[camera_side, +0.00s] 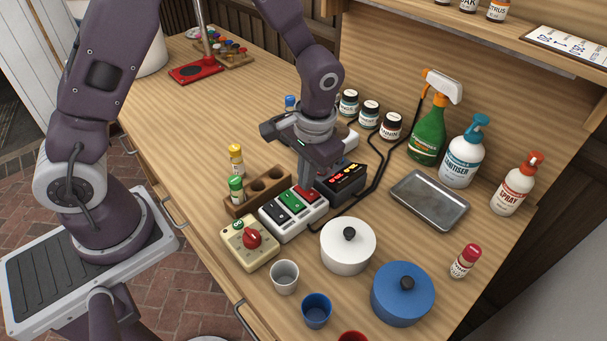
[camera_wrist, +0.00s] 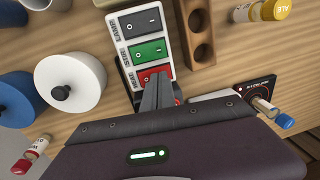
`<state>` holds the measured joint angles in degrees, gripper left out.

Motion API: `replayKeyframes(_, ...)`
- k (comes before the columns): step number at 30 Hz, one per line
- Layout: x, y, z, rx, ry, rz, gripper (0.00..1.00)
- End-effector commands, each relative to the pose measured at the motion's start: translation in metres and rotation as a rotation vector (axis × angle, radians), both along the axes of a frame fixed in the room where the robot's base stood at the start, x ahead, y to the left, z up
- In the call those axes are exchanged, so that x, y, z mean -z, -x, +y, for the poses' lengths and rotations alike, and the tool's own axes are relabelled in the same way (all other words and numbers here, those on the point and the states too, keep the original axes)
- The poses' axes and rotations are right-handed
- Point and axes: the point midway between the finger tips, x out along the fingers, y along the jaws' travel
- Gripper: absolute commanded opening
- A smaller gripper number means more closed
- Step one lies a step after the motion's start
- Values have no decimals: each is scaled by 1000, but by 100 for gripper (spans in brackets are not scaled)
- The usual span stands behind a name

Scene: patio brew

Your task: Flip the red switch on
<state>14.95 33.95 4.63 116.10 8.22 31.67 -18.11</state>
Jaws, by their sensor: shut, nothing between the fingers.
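The switch box (camera_side: 291,226) is a white block with black, green and red rocker switches in a row. It also shows in the wrist view (camera_wrist: 126,28). The red switch (camera_wrist: 147,75) is at the end of the row nearest my gripper, beside a dark display box. My gripper (camera_wrist: 158,82) is shut and empty, pointing down at the red switch. Its fingertips overlap the red switch in the wrist view and hide part of it. In the side view, my gripper (camera_side: 306,186) is right at the red switch. I cannot tell whether it touches, or which way the rocker is tilted.
A dark box with a lit display (camera_side: 342,181) stands close behind the red switch. A wooden rack (camera_side: 275,177) with bottles and a beige box with a red knob (camera_side: 249,243) are left. A white lidded pot (camera_side: 348,250) and blue pot (camera_side: 402,297) stand in front.

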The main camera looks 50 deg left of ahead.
Motion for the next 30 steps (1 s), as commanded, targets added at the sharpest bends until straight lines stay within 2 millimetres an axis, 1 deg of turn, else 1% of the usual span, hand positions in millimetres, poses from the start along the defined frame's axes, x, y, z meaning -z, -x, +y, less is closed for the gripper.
replayKeyframes(5, 0, 0, 0, -1, 0, 0, 0)
replayKeyframes(8, -5, -1, 1, -1, 1, -3, 0)
replayKeyframes(11, -21, -1, 2, -1, 2, -5, 0)
replayKeyframes(18, -80, -2, 9, -2, 2, -7, 0)
replayKeyframes(22, -108, -1, 13, -1, 2, -6, 0)
replayKeyframes(24, -120, -1, 15, -1, 1, -4, 0)
replayKeyframes(27, -132, -1, 16, -1, 1, -3, 0)
replayKeyframes(30, -138, 0, 17, -1, 0, -1, 0)
